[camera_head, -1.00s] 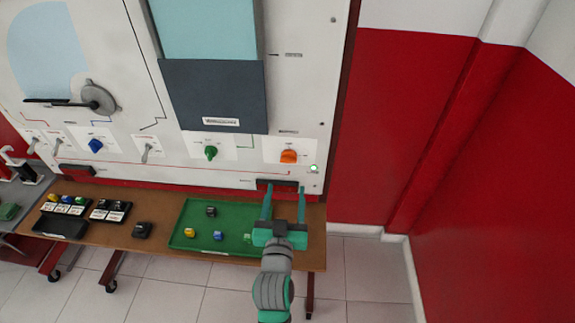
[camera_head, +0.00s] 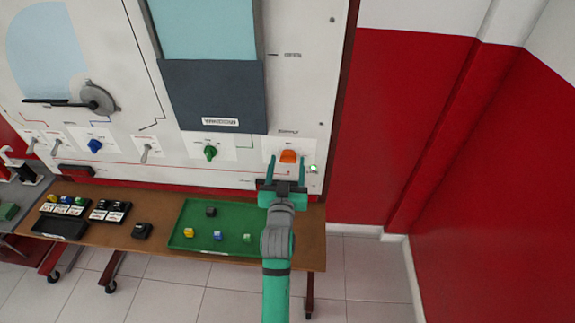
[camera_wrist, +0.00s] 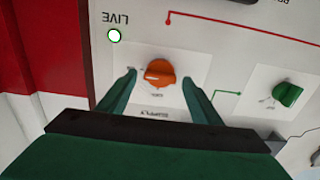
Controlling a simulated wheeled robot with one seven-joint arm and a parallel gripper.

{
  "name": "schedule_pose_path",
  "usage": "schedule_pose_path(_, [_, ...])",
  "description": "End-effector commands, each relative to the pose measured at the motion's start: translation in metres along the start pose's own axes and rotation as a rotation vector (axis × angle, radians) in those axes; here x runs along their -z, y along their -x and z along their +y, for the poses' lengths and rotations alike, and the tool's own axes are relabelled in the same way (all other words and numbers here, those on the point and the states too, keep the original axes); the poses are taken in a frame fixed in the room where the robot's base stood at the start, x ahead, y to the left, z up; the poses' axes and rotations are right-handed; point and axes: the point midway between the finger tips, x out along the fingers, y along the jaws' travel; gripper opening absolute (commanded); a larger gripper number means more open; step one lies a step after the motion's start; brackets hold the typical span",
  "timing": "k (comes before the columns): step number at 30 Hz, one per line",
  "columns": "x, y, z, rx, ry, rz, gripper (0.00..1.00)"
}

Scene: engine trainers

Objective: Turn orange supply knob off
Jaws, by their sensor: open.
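The orange supply knob (camera_head: 288,156) sits on a white plate at the lower right of the panel. In the wrist view the orange knob (camera_wrist: 160,73) lies between my two fingers, with the word SUPPLY partly hidden beneath it. My gripper (camera_head: 287,160) is open in front of the panel, its fingertips just below and to either side of the knob. The wrist view shows the gripper (camera_wrist: 160,80) with a gap between each finger and the knob; I cannot tell how far the tips are from the panel.
A lit indicator marked LIVE (camera_wrist: 114,36) is close to the knob. A green knob (camera_head: 210,152) is to its left. Below, a wooden table (camera_head: 160,200) holds a green tray (camera_head: 180,243) with small coloured pieces. A red wall (camera_head: 410,120) stands on the right.

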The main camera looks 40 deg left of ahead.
Motion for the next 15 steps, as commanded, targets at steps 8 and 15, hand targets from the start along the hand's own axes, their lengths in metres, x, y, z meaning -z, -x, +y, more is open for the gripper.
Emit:
schedule_pose_path(8, [0.0003, -0.0008, -0.0007, 0.001, 0.000, 0.000, 0.56])
schedule_pose_path(15, [0.0003, -0.0003, 0.0010, -0.001, 0.000, 0.000, 0.17])
